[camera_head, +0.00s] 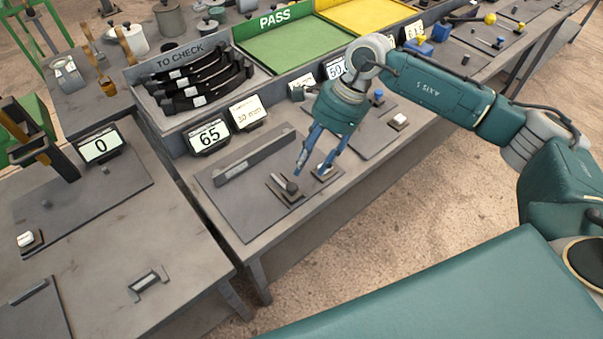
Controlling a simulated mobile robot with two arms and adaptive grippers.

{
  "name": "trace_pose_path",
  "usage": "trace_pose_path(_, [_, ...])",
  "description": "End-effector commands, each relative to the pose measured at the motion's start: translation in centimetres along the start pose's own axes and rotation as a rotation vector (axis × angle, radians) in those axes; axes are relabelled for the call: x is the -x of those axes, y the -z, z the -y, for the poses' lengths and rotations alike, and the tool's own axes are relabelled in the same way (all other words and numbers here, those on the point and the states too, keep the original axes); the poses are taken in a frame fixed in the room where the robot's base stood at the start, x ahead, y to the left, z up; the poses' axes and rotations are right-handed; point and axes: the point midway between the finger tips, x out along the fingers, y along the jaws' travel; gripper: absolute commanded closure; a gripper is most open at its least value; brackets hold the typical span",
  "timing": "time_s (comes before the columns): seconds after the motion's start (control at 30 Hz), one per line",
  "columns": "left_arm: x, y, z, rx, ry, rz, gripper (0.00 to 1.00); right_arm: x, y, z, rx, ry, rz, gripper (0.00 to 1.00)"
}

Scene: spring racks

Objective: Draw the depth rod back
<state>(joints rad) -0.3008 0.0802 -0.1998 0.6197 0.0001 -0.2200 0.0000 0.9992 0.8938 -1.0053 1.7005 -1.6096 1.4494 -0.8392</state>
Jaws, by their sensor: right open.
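A short dark rod (290,186) stands out of a small block on the grey plate (232,207) of the station with the "65" display. It looks like the depth rod, but it is too small to be sure. My right gripper (311,173) points down over this plate. Its two blue fingers are open and apart, with nothing seen between them. The left fingertip is just above and right of the rod; I cannot tell whether it touches. A small pale-topped part (325,171) is near the right fingertip. My left gripper is not in view.
A long grey bar (254,155) lies behind the rod. The "65" display (209,136) and "30 mm" card (248,112) stand behind it. Dark curved parts (200,82) fill the "TO CHECK" tray. A green "PASS" tray (295,52) is further back. The table's front edge is close.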

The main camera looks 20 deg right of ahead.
Motion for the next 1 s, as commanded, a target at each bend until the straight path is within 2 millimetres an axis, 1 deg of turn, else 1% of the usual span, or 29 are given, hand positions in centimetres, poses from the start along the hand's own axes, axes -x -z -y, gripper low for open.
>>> trace_pose_path(0.03, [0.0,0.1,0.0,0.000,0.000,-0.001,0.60,1.0,0.1,0.0,0.001,0.002,-0.002,0.57])
trace_pose_path(0.1, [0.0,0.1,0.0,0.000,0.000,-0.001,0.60,1.9,0.1,0.0,0.000,0.000,-0.001,0.57])
trace_pose_path(0.23, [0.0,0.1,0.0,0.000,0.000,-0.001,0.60,3.0,0.0,-0.1,0.001,0.000,-0.001,0.57])
trace_pose_path(0.37, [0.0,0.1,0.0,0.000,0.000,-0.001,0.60,3.3,0.0,-0.1,0.001,-0.002,-0.001,0.57])
trace_pose_path(0.8, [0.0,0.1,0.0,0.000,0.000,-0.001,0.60,3.3,0.0,-0.1,0.000,-0.002,0.001,0.57])
trace_pose_path(0.87, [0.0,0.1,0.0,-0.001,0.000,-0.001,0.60,3.0,-0.5,-0.2,0.000,-0.003,0.017,0.57])
trace_pose_path(0.93, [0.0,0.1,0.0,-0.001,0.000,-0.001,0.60,2.3,-2.1,-0.5,-0.001,-0.004,0.067,0.57])
trace_pose_path(0.97, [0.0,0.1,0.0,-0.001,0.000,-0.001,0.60,1.9,-3.2,-0.6,-0.004,-0.005,0.101,0.57])
trace_pose_path(1.0, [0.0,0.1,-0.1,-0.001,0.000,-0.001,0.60,1.3,-5.2,-0.9,-0.012,-0.007,0.163,0.57])
